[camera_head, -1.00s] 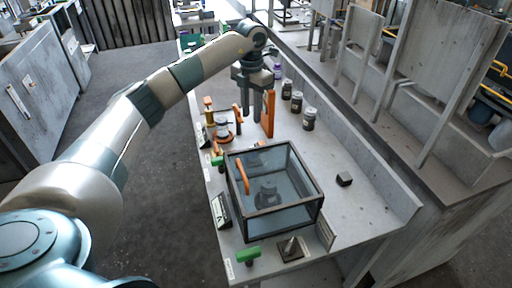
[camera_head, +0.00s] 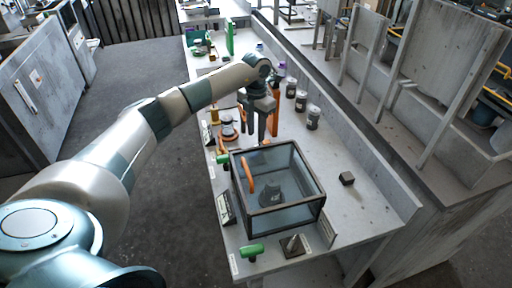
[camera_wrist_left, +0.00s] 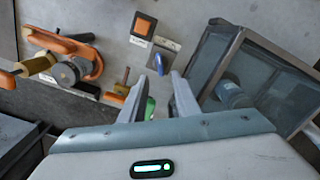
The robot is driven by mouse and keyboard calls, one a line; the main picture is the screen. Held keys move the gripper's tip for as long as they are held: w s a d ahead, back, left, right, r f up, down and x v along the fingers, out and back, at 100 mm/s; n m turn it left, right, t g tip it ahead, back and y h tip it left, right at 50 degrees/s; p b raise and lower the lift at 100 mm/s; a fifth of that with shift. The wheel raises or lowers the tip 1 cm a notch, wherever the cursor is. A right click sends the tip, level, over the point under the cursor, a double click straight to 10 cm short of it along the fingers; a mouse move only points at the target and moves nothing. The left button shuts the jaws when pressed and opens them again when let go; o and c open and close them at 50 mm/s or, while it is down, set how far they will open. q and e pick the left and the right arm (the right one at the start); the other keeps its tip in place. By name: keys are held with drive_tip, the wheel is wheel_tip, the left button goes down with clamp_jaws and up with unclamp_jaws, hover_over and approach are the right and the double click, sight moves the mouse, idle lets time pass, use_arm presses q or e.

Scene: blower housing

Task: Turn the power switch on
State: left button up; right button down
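My left gripper (camera_head: 257,134) hangs over the bench just behind the glass-walled box, its two fingers pointing down. It also shows in the left wrist view (camera_wrist_left: 164,82), with the fingers apart and nothing held between them. Ahead of the fingertips there is a blue lever (camera_wrist_left: 159,64) on a small grey plate with a label; it looks like a switch, and the fingers appear apart from it. An orange square button (camera_wrist_left: 145,25) sits just beyond. In the head view a metal plate with a short lever (camera_head: 292,245) lies at the bench's front. My right gripper is out of view.
The dark-framed glass box (camera_head: 278,207) stands close by; it also shows in the wrist view (camera_wrist_left: 238,66). Orange-handled equipment (camera_wrist_left: 75,62) is on the other side. Several jars (camera_head: 313,118) line the bench's back edge. A green-handled part (camera_head: 251,251) is near the front.

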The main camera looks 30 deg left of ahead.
use_arm(q)
wheel_tip(320, 180, down, 9)
drive_tip(key=shift+f+p, duration=0.1)
drive_tip(key=shift+p, duration=1)
drive_tip(key=shift+c, duration=0.2)
clamp_jaws()
